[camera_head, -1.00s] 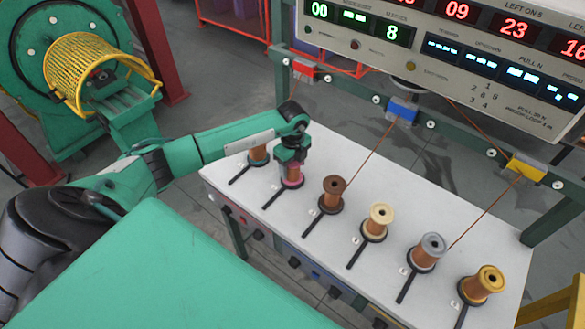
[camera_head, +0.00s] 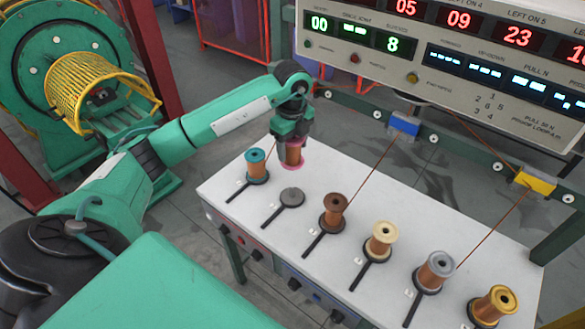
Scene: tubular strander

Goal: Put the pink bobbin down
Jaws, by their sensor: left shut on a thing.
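The pink bobbin (camera_head: 292,156), copper wound with a pink lower flange, hangs upright in my left gripper (camera_head: 291,138). The gripper is shut on its top and holds it above the white table (camera_head: 352,187). An empty dark round holder with a handle (camera_head: 291,197) lies below it on the table. My right gripper is not in view.
A row of bobbins stands on similar holders: teal (camera_head: 256,165), brown (camera_head: 334,210), cream (camera_head: 381,240), silver (camera_head: 435,271) and gold (camera_head: 492,305). A display panel (camera_head: 450,60) hangs above the table's back. Blue (camera_head: 404,124) and yellow (camera_head: 535,181) blocks sit on the rail behind.

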